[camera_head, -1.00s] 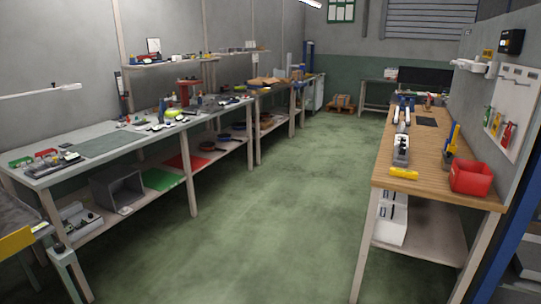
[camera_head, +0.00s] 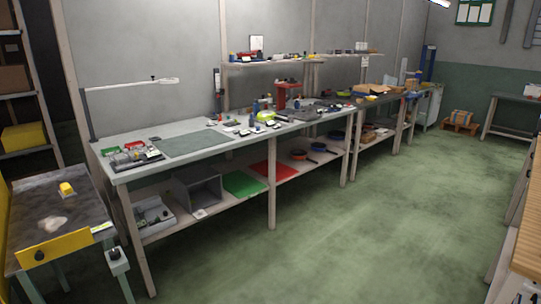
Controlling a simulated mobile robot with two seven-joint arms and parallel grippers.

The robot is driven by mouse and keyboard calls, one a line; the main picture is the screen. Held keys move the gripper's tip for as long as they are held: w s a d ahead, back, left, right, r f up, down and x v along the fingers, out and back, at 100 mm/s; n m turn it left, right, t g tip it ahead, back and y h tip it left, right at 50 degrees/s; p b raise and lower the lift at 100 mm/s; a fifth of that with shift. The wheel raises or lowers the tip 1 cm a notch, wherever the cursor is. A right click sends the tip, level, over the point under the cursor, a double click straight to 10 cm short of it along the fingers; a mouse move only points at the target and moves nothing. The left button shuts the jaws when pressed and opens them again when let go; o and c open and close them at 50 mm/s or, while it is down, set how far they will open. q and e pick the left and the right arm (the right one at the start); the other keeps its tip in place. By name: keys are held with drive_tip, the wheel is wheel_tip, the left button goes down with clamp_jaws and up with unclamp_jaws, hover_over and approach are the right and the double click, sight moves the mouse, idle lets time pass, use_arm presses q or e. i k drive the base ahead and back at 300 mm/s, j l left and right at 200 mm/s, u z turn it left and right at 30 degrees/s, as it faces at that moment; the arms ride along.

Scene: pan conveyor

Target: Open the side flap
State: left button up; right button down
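A conveyor-like table with a dark grey top (camera_head: 30,200) stands at the lower left. A yellow panel (camera_head: 65,246) with a dark round knob runs along its near end and looks like the side flap. The panel appears upright, closing off that end, though its hinge cannot be made out. A small yellow block (camera_head: 67,188) and a pale patch (camera_head: 53,223) are on the dark top. Neither of my grippers is in view.
A long workbench (camera_head: 140,155) with tools and a lower shelf runs along the wall. Shelving with boxes (camera_head: 22,137) stands at the far left. A wooden bench (camera_head: 528,240) edges in at right. The green floor (camera_head: 330,240) between is clear.

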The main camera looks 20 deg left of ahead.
sight(29, 258)
drive_tip(key=i+u, duration=0.9)
drive_tip(key=i+j+u, duration=0.1)
drive_tip(key=i+u, duration=0.7)
drive_tip(key=i+l+u, duration=0.1)
drive_tip(key=i+u, duration=0.3)
drive_tip(key=k, duration=0.05)
